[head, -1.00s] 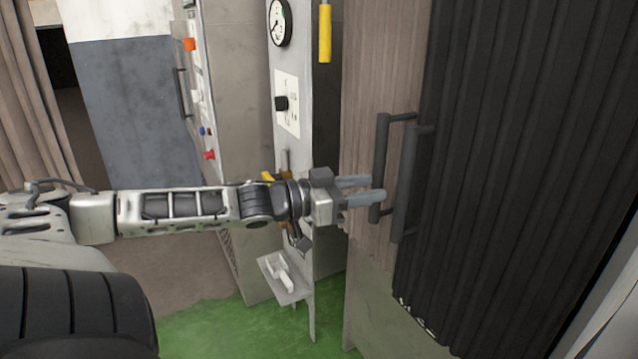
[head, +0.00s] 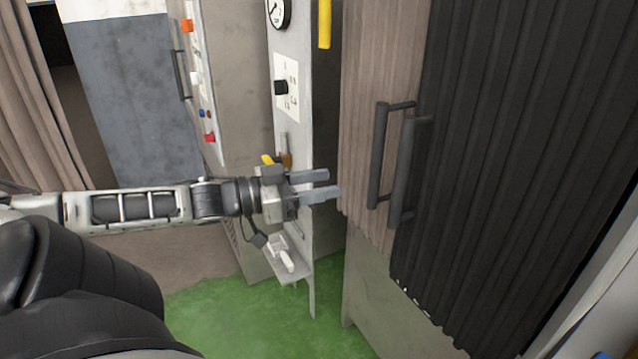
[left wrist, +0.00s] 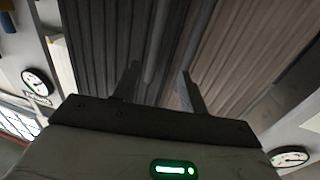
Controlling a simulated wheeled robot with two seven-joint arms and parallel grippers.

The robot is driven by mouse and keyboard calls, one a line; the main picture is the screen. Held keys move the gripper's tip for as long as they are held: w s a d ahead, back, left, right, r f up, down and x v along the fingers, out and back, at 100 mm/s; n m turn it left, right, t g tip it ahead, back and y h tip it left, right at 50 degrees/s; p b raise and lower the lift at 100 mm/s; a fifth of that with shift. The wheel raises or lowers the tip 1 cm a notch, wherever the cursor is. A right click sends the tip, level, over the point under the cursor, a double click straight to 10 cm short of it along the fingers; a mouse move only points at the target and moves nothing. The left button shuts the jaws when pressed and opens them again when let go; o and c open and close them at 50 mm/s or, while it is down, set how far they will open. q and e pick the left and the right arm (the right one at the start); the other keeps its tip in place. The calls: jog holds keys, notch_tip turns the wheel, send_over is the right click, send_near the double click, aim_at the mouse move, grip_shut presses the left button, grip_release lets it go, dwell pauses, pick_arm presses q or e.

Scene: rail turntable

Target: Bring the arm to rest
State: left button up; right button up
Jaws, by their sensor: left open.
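My left gripper (head: 322,184) is in the middle of the head view, with its arm stretched in from the left. Its two fingers are apart and hold nothing. The fingertips point right and stop short of two dark upright handles: one on the brown pleated curtain (head: 378,155) and one by the black pleated curtain (head: 404,170). In the left wrist view the two fingers (left wrist: 158,82) also show apart, with the pleated curtains beyond them. My right gripper is not in view.
A grey control panel (head: 291,110) with a knob, a gauge (head: 278,12) and a yellow bar (head: 324,24) stands behind the gripper. A small ledge with a white lever (head: 287,260) is just below it. Green floor (head: 240,320) shows below. A grey door (head: 130,95) stands at the left.

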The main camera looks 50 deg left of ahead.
pick_arm(q)
jog(key=shift+f, duration=0.1)
jog(key=s+f+n+g+y, duration=0.1)
jog(key=s+f+n+y, duration=0.2)
jog(key=f, duration=0.7)
jog(key=s+f+n+g+y, duration=0.15)
jog(key=s+f+y, duration=0.35)
jog(key=f, duration=0.5)
jog(key=s+d+f+g+h, duration=0.1)
jog(key=d+f, duration=0.2)
jog(key=d, duration=0.5)
jog(key=s+d+f+m+g+h, duration=0.1)
jog(key=d+f, duration=0.3)
jog(key=d, duration=0.5)
jog(key=s+d+f+m+g+h, duration=0.1)
jog(key=d+f+g, duration=0.1)
jog(key=d, duration=0.6)
jog(key=shift+d+f, duration=0.2)
jog(key=shift+f, duration=0.6)
jog(key=shift+c, duration=0.7)
